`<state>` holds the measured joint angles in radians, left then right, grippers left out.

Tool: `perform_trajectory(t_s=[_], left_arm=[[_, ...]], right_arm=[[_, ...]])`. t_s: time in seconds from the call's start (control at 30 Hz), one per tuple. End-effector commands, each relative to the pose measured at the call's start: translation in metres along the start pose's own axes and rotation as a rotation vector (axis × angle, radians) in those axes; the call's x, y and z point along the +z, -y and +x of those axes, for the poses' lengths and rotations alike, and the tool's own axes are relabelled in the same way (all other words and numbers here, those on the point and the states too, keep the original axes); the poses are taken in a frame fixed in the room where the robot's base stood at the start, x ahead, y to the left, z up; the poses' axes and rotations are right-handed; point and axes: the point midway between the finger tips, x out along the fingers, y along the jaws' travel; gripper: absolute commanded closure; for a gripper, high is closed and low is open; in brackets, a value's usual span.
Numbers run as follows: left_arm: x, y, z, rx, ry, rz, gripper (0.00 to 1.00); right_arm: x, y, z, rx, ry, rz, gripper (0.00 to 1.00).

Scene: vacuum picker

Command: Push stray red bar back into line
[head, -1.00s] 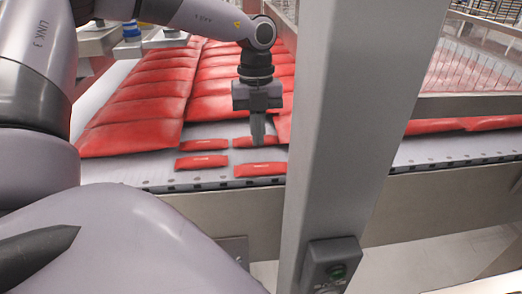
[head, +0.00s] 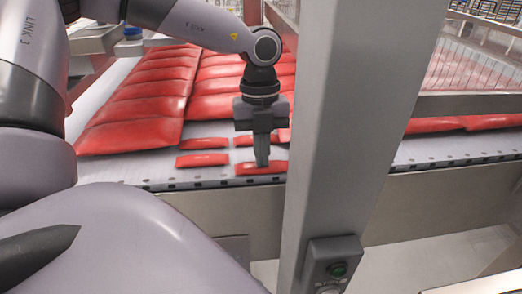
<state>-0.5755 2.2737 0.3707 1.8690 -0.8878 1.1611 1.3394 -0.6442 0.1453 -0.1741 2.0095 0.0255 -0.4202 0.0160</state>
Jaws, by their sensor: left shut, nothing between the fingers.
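Small red bars lie flat on the pale conveyor near its front edge. One bar (head: 204,143) lies at the back left and another (head: 202,160) just in front of it. A third bar (head: 246,141) lies at the back right, partly hidden behind my left gripper. The front right bar (head: 277,168) lies nearest the belt edge, set a little closer to the edge than the bar to its left. My left gripper (head: 262,165) points down, shut and empty, with its fingertips at this front bar; whether they touch it I cannot tell. My right gripper is not in view.
Rows of large red packs (head: 135,110) cover the belt behind the bars. A grey upright post (head: 335,130) stands close on the right and hides part of the belt.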

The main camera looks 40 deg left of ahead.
Motion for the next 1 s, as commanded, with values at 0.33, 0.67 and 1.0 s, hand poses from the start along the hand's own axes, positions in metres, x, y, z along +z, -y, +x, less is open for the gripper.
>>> perform_trajectory(t_s=[0.33, 0.67, 1.0], left_arm=[[0.026, -0.003, 0.005, 0.011, -0.007, -0.008, 1.00], [0.040, -0.004, 0.002, 0.012, -0.004, -0.004, 1.00], [0.038, -0.004, -0.010, 0.013, -0.004, -0.004, 1.00]], right_arm=[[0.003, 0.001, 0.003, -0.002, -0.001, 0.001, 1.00], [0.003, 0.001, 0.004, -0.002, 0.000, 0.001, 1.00], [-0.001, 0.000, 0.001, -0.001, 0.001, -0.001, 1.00]])
